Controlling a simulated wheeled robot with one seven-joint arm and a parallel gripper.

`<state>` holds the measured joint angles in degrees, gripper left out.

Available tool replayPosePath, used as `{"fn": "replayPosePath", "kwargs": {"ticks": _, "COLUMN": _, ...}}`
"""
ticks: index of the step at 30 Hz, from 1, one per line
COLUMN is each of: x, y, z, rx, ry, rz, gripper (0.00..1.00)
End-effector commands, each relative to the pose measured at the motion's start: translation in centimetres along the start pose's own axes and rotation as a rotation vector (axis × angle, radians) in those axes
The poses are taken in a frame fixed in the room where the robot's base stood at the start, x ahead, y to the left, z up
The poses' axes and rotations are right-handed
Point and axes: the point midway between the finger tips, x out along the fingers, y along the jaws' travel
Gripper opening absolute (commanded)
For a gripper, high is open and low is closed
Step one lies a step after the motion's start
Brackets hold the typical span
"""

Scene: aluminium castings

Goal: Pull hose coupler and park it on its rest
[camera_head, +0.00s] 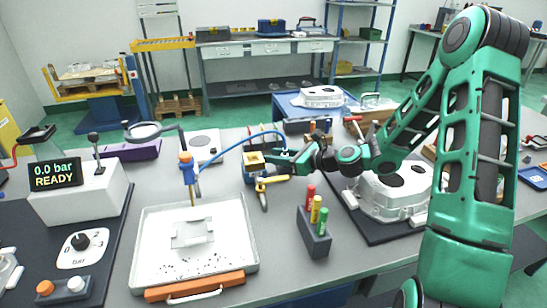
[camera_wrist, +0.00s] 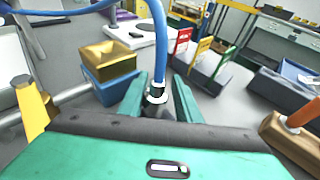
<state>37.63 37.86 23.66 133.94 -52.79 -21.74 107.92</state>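The blue hose (camera_head: 237,143) arcs from an orange and blue upright fitting (camera_head: 187,168) over the white tray toward my gripper (camera_head: 283,157). In the wrist view, the hose (camera_wrist: 160,40) comes down to a dark coupler with light bands (camera_wrist: 155,97). The coupler stands between the two green fingers of my gripper (camera_wrist: 158,95); whether both fingers touch it is not clear. The coupler's lower end is hidden by my gripper's body. A brass-coloured block on a blue base (camera_wrist: 108,62) is left of the fingers; I cannot tell whether this is the rest.
A white tray (camera_head: 150,265) with a casting lies front left, beside a control box reading "0.0 bar READY" (camera_head: 57,174). A yellow-handled fitting (camera_head: 263,188) is below my gripper. A holder (camera_head: 314,238) with red, yellow and green pieces stands nearby. A large casting (camera_head: 392,190) is right.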

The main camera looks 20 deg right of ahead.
Motion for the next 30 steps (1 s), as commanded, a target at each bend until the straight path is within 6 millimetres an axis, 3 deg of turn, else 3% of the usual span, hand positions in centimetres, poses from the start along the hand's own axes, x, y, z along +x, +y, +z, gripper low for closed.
{"fn": "replayPosePath", "kwargs": {"ticks": 1, "x": 0.1, "y": 0.8, "z": 0.0, "rx": 0.004, "ry": 0.001, "rz": 0.016, "gripper": 0.41}}
{"fn": "replayPosePath", "kwargs": {"ticks": 17, "x": -0.1, "y": 1.3, "z": -0.1, "rx": 0.007, "ry": 0.003, "rz": 0.027, "gripper": 0.41}}
{"fn": "replayPosePath", "kwargs": {"ticks": 23, "x": -2.5, "y": 1.0, "z": 0.0, "rx": 0.008, "ry": 0.002, "rz": 0.021, "gripper": 0.41}}
{"fn": "replayPosePath", "kwargs": {"ticks": 30, "x": -7.1, "y": 0.4, "z": -0.1, "rx": 0.005, "ry": 0.003, "rz": 0.01, "gripper": 0.41}}
